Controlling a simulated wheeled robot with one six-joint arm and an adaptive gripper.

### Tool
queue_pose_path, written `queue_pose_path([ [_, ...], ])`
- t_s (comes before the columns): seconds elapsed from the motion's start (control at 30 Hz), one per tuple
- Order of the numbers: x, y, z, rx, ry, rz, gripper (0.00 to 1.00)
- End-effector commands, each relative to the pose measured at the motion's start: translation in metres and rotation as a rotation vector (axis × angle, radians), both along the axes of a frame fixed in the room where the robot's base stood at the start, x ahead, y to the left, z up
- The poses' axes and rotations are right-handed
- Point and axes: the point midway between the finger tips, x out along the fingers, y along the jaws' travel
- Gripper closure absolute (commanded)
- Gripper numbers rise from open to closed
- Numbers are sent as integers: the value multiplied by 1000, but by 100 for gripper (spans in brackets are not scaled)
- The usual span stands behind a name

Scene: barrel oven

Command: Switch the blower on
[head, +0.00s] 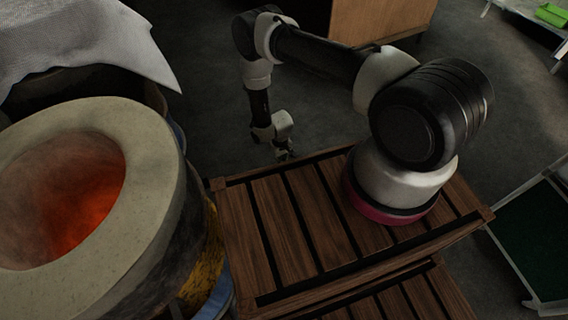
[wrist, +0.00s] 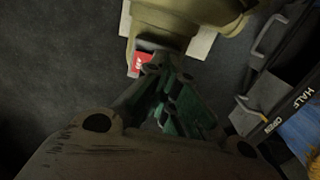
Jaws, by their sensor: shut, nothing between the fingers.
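The blower (wrist: 190,18) is an olive-yellow housing at the top of the wrist view. A small red part with white marking (wrist: 135,65), which looks like its switch, shows at the housing's lower left edge. My gripper (wrist: 162,60) is shut and empty, with its tips close beside the red part and overlapping the housing's lower edge. I cannot tell whether they touch it or which way the switch is set. In the head view my gripper (head: 286,153) is small, low beyond the slatted wood; the blower cannot be made out there.
The barrel oven (head: 160,190) glows orange inside at left in the head view. A grey cloth (head: 80,40) hangs behind it. A dark plate marked HALF and OPEN (wrist: 290,105) with grey brackets stands right of my gripper. Slatted wood (head: 300,220) lies under my arm. Dark floor (wrist: 60,70) is clear at left.

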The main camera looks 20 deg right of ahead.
Motion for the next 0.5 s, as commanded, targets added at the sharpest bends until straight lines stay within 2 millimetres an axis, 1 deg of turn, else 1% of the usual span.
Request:
queue_pose_path([
  [0.5, -1, 0, -8, 0, 1, 0, 100],
])
